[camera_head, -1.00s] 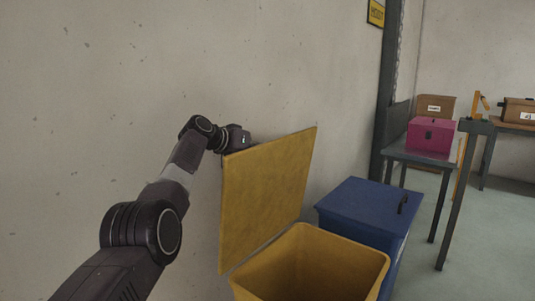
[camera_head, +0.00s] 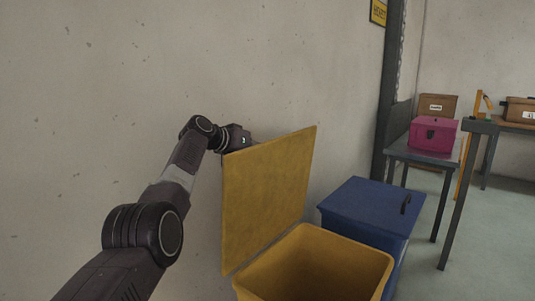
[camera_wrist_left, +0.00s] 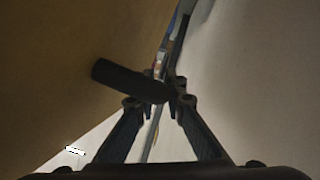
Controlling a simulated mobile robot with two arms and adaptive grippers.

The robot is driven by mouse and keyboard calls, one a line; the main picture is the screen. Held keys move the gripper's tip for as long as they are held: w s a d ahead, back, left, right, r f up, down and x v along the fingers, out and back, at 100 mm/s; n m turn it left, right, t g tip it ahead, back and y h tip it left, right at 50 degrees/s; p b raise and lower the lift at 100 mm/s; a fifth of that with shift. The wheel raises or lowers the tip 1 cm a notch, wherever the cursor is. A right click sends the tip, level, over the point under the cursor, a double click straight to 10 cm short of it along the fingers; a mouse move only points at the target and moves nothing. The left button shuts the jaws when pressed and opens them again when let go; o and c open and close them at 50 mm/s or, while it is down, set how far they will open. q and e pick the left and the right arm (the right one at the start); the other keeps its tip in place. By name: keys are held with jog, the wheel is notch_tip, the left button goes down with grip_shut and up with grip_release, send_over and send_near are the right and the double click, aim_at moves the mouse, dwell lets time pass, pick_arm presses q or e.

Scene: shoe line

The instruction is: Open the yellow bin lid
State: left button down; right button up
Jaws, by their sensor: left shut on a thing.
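The yellow bin (camera_head: 312,268) stands by the wall with its mouth uncovered. Its yellow lid (camera_head: 265,195) stands raised, roughly upright, at the bin's left side. My left arm reaches in from the left, and its gripper is hidden behind the lid's upper edge in the head view. In the left wrist view the left gripper (camera_wrist_left: 158,98) is shut on the dark lid handle (camera_wrist_left: 128,80), which sticks out from the lid's face (camera_wrist_left: 70,75). My right gripper is not in view.
A blue bin (camera_head: 372,212) with a closed lid and dark handle stands right beside the yellow bin. The wall (camera_head: 110,90) is close behind the raised lid. A pink box (camera_head: 434,134) sits on a grey table further right.

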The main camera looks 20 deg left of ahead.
pick_arm(q)
jog(key=c, duration=2)
grip_release()
jog(key=shift+w+d+r, duration=0.1)
jog(key=shift+d+r, duration=0.05)
jog(key=shift+r, duration=0.4)
jog(key=shift+o, duration=0.2)
jog(key=shift+f, duration=0.25)
jog(key=shift+a, duration=0.2)
jog(key=shift+v, duration=1.8)
jog(key=v, duration=0.8)
jog(key=shift+d+r, duration=0.1)
jog(key=shift+r, duration=0.05)
